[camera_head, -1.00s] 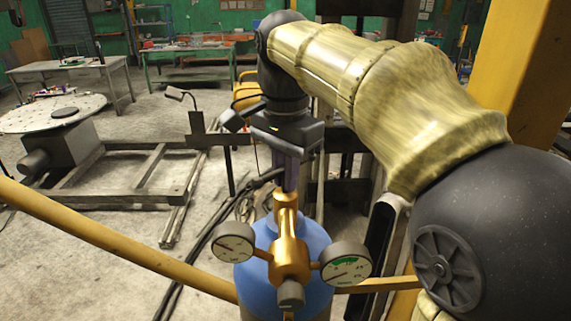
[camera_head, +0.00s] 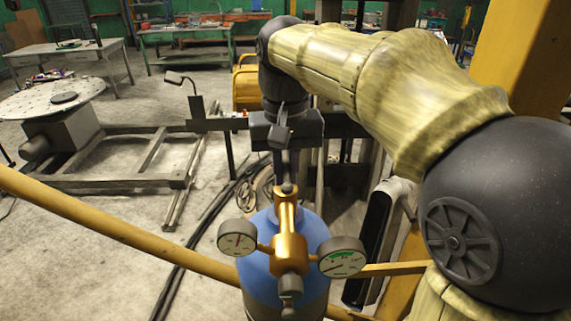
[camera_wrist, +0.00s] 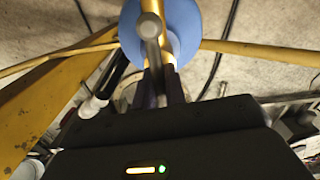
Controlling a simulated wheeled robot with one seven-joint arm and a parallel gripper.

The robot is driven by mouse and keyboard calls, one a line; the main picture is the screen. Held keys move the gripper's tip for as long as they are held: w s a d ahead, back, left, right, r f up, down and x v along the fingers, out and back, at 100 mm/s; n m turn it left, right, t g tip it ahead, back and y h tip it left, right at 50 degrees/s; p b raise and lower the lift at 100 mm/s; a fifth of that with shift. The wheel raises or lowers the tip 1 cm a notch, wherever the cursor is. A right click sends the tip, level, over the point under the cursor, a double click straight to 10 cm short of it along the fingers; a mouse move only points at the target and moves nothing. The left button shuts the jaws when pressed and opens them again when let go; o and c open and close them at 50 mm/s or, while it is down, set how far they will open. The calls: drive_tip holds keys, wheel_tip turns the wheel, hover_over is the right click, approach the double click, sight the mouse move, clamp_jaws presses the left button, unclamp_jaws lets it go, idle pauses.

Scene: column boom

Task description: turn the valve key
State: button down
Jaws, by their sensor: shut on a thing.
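The gas cylinder (camera_head: 313,232) is blue and stands upright, with a brass valve body (camera_head: 289,245) and two round gauges on top. The valve key (camera_wrist: 152,42) is a grey bar with a rounded end, seen from above in the wrist view. In the head view a small grey part of the key (camera_head: 288,188) shows at the top of the brass valve. My gripper (camera_head: 286,178) points straight down over the valve. Its dark fingers (camera_wrist: 160,88) are shut on the key in the wrist view. The fingers partly hide the key's grip.
A yellow rail (camera_head: 120,233) crosses in front on the left and continues behind the gauges (camera_head: 341,257). A yellow post (camera_head: 525,60) stands at right. Dark hoses (camera_head: 205,225) lie on the floor to the left. A round table (camera_head: 45,98) and workbenches stand farther back.

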sight(286, 163)
drive_tip(key=shift+r+n, duration=0.15)
drive_tip(key=shift+n, duration=0.45)
drive_tip(key=c, duration=1.4)
unclamp_jaws()
drive_tip(key=shift+c, duration=0.2)
wheel_tip(286, 163, up, 17)
drive_tip(key=p, duration=0.3)
drive_tip(key=shift+r, duration=0.15)
